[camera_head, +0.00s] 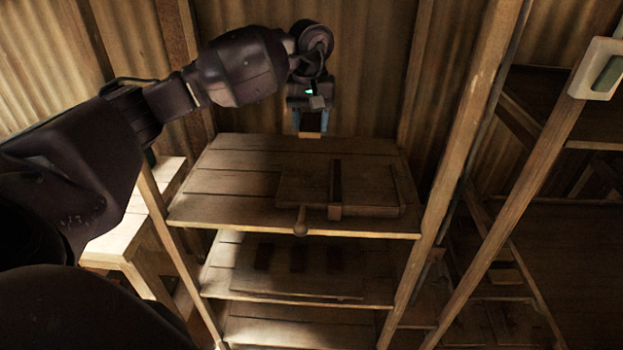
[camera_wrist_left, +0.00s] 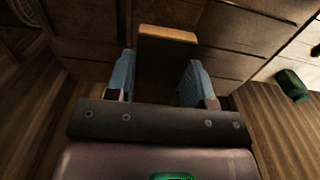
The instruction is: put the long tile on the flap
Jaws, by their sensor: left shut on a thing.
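My left gripper (camera_head: 310,122) is above the back edge of the top shelf, its blue fingers pointing down. It is shut on a wooden tile (camera_head: 310,135), whose pale end shows just below the fingertips. In the left wrist view the tile (camera_wrist_left: 167,62) stands between the two blue fingers, dark on its face and pale at its far end. A flat wooden panel (camera_head: 298,186), which looks like the flap, lies at the right of the top shelf. A dark strip (camera_head: 335,182) crosses it. My right gripper is not in view.
The top shelf (camera_head: 225,185) is bare on its left. A knobbed handle (camera_head: 301,222) sticks out at its front edge. Lower shelves (camera_head: 300,287) and wooden posts (camera_head: 455,170) stand below and at the right. A green object (camera_wrist_left: 292,85) shows in the wrist view.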

